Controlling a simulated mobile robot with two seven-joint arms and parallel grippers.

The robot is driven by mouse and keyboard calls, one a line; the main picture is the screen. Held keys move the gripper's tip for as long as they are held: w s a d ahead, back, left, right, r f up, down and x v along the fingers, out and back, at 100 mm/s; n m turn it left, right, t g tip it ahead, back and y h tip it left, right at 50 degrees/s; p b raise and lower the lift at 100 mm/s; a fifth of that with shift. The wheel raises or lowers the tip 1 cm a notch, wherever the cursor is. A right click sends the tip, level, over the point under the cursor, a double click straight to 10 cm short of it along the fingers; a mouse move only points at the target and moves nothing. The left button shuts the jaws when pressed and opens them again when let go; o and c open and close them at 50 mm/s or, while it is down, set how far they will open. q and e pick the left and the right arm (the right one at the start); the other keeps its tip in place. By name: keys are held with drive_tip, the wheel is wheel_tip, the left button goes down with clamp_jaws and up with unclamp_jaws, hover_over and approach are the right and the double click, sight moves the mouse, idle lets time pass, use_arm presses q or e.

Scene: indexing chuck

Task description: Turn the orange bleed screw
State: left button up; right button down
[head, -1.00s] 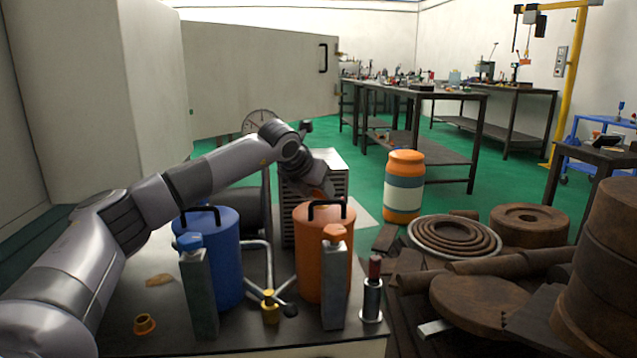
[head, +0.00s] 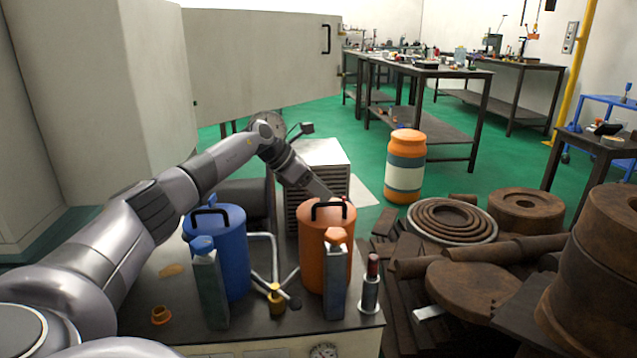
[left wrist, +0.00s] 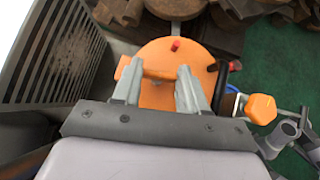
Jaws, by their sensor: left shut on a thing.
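The orange canister (head: 312,255) stands on the dark bench top, its black handle (head: 329,205) on the lid. My left gripper (head: 326,196) reaches in behind that handle, at the lid's far side. In the left wrist view, my left gripper (left wrist: 158,78) has its two fingers over the orange lid (left wrist: 190,55), shut on a small orange thing between them. That is where the orange bleed screw seems to be, but it blends with the lid and its outline is unclear. Small red knobs (left wrist: 176,44) show beside it. My right gripper is not in view.
A blue canister (head: 225,262) stands left, with grey posts in front of both canisters. A red-topped silver cylinder (head: 370,285) is close on the right. A pale vented box (head: 322,155) stands behind the orange canister. Rusty metal parts (head: 475,285) crowd the right side.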

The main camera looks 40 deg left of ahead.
use_arm(q)
drive_tip(key=shift+m+g+h, duration=0.3)
drive_tip(key=shift+m+h, duration=0.2)
drive_tip(key=shift+m, duration=0.3)
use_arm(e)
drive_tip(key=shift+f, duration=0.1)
use_arm(q)
drive_tip(key=shift+f+m+h+b, duration=0.1)
drive_tip(key=shift+m+h+b, duration=0.2)
drive_tip(key=shift+m, duration=0.1)
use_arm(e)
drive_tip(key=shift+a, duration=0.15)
use_arm(q)
drive_tip(key=shift+a+m+g, duration=0.1)
drive_tip(key=shift+m+g, duration=0.2)
drive_tip(key=shift+g, duration=0.1)
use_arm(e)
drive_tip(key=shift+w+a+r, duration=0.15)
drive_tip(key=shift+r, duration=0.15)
use_arm(q)
drive_tip(key=o, duration=1.1)
drive_tip(key=shift+c, duration=0.2)
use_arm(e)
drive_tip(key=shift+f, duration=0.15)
